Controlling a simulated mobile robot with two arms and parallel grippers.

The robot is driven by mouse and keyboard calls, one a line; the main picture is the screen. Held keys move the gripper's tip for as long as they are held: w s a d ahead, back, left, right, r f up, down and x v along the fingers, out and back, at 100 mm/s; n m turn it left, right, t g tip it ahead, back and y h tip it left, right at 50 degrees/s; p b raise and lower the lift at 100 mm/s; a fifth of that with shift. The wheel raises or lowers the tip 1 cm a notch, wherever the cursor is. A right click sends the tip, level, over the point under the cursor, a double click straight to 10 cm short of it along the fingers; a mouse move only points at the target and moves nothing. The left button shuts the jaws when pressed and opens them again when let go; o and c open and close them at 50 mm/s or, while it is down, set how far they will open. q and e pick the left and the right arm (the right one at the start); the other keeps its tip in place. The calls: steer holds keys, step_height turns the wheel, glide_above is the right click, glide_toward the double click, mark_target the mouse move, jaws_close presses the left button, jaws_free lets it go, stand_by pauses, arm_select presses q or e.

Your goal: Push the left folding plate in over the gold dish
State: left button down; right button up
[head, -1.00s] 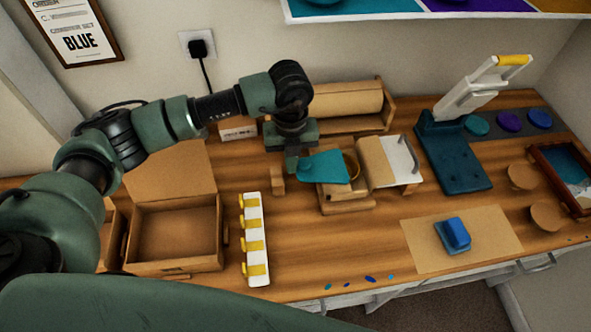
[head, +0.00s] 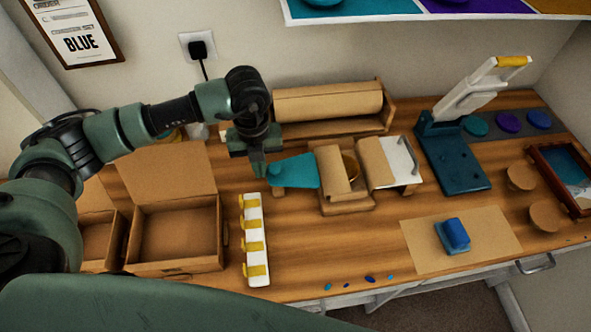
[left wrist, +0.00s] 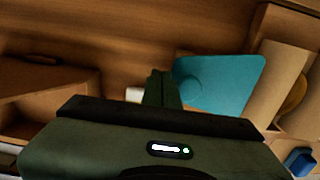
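The teal plate (head: 295,171) is the left folding plate, with a rounded tab at its left end. It lies flat on the left side of the wooden fixture (head: 347,208). A tan flap (head: 333,168) stands over the left part of the gold dish (head: 352,166), whose right edge shows. My left gripper (head: 258,169) points down just left of the tab; its fingers look closed together. In the left wrist view the fingers (left wrist: 161,84) are beside the teal plate (left wrist: 225,82), with nothing seen between them. My right gripper is out of view.
A white plate with a grey handle (head: 403,155) and a second tan flap (head: 376,163) lie right of the dish. A white strip with yellow clips (head: 254,240) and an open cardboard box (head: 177,235) are to the left. A paper roll (head: 330,103) stands behind.

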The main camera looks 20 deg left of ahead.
arm_select(q)
steer(key=shift+s+a, duration=0.35)
steer(key=shift+a, duration=0.4)
step_height(320, 180, up, 10)
steer(key=p, duration=0.6)
